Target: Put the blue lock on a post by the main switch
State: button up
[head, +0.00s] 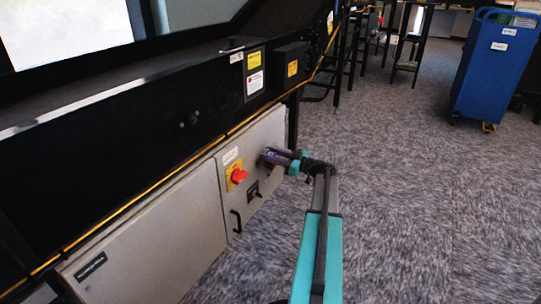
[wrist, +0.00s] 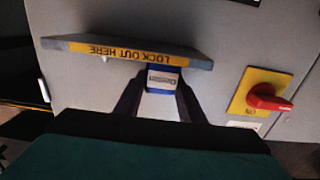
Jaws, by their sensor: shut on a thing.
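My gripper (wrist: 157,92) is shut on the blue lock (wrist: 163,78), which has a white label on its face. In the wrist view the lock is right at the edge of a grey plate (wrist: 195,52) with a yellow "LOCK OUT HERE" strip, its lettering upside down. The plate hides the lock's far end, so I cannot tell whether it is on a post. A small pale stub (wrist: 104,59) shows at the plate's edge, left of the lock. The red main switch (wrist: 268,101) on its yellow backing is to the right. In the head view my gripper (head: 276,160) is beside the switch (head: 239,175).
The grey cabinet (head: 150,245) has a black handle (head: 236,221) and a small black switch (head: 253,188) below the main switch. The black machine frame (head: 110,150) overhangs it. A blue cart (head: 492,65) stands at the back right. The carpet on the right is clear.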

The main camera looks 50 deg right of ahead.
jog(key=shift+f, duration=0.1)
jog(key=o, duration=1.2)
jog(key=shift+p+v, duration=2.7)
jog(key=shift+v, duration=4.25)
jog(key=shift+a+f, duration=0.1)
